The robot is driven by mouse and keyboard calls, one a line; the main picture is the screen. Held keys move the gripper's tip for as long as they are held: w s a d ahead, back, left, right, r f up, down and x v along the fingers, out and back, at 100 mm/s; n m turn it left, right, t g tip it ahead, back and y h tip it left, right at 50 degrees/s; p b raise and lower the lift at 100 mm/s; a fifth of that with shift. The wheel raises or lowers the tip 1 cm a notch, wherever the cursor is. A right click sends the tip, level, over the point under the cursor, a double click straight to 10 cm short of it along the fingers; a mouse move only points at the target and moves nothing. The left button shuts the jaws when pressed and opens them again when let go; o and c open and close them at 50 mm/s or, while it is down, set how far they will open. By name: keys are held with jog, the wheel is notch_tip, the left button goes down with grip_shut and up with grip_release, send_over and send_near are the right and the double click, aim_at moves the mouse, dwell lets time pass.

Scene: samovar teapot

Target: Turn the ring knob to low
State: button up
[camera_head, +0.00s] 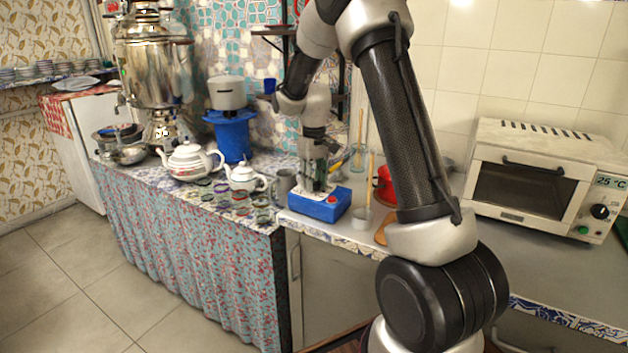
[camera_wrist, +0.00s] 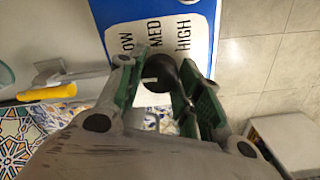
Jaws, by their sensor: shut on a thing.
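The ring knob (camera_wrist: 163,72) is dark and round in the wrist view, on a white label panel (camera_wrist: 168,42) marked LOW, MED and HIGH from left to right. A short pale mark shows at the knob's left side; which label it points to I cannot tell. My gripper (camera_wrist: 160,80) is shut on the knob, with one green-padded finger on each side. In the head view the blue box (camera_head: 330,209) with a red button stands on the counter. My gripper (camera_head: 314,172) reaches down onto its white top, hiding the knob there.
A white teapot (camera_head: 190,161), a smaller teapot (camera_head: 243,178) and several glasses stand left of the box. A grey mug (camera_head: 284,186) is close on its left. A small cup (camera_head: 362,218) and red pot (camera_head: 384,187) are on its right. A toaster oven (camera_head: 535,185) stands far right.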

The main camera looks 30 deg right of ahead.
jog(key=shift+m, duration=0.3)
jog(key=m, duration=0.3)
jog(key=shift+m, duration=2.5)
jog(key=o, duration=1.1)
jog(key=shift+c, duration=0.2)
jog(key=shift+r, duration=0.1)
notch_tip(320, 180, up, 12)
